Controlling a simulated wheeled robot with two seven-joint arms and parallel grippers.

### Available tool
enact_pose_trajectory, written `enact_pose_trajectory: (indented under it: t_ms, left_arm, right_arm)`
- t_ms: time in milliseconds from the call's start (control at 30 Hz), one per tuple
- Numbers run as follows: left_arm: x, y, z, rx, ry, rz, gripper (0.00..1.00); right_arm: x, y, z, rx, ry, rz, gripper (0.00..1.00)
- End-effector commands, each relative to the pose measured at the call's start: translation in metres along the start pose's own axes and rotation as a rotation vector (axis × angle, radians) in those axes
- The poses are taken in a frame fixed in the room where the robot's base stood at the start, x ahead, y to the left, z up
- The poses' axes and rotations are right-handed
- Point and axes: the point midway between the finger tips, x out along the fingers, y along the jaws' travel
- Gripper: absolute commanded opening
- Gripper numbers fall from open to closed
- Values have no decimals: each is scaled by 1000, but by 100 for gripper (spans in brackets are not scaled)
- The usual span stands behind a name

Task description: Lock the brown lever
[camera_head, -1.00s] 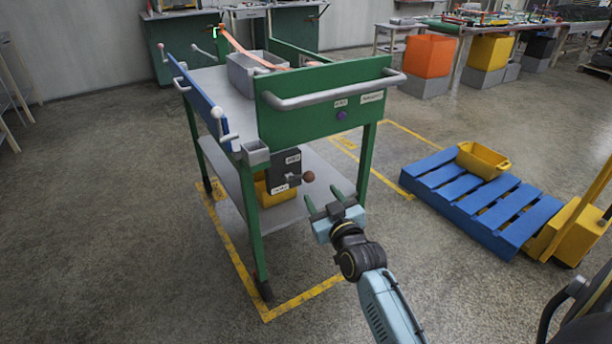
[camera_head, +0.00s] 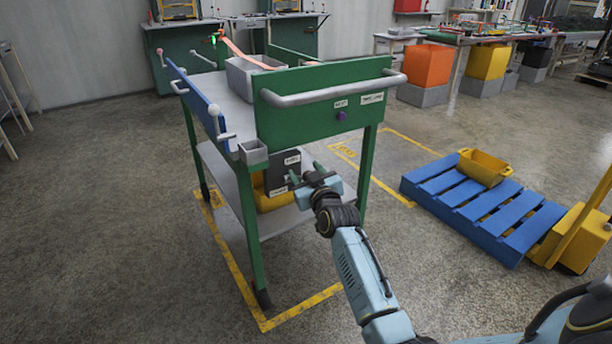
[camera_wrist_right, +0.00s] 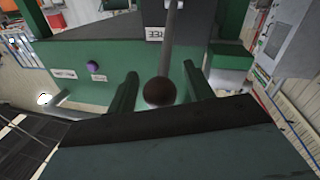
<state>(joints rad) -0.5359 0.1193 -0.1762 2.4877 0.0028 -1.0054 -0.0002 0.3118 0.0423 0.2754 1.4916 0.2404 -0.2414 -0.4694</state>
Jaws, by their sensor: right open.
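The brown lever's round knob (camera_wrist_right: 159,91) shows in the right wrist view at the end of a grey rod (camera_wrist_right: 171,40). My right gripper (camera_wrist_right: 143,88) is open there, with one green finger on each side of the knob and a gap to it. In the head view my right gripper (camera_head: 306,172) is at the dark box (camera_head: 280,170) under the green cart's front panel and hides the knob. I cannot tell whether the gripper touches the lever. My left gripper is in neither view.
The green cart (camera_head: 320,98) has a grey push handle (camera_head: 335,92) above the box and a purple button (camera_head: 341,116) on its panel. A blue pallet (camera_head: 480,205) with a yellow bin (camera_head: 484,168) stands to the right. The floor between them is clear.

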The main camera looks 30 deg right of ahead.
Motion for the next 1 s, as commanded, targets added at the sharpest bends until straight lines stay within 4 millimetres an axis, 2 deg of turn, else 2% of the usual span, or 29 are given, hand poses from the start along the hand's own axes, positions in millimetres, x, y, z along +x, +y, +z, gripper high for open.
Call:
enact_pose_trajectory:
  t_ms: [333,733,1000]
  left_arm:
    - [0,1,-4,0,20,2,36]
    - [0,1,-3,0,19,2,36]
    - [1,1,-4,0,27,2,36]
  right_arm:
    - [2,0,0,0,0,0,52]
    - [2,0,0,-1,0,0,0]
    - [-1,2,2,0,6,4,0]
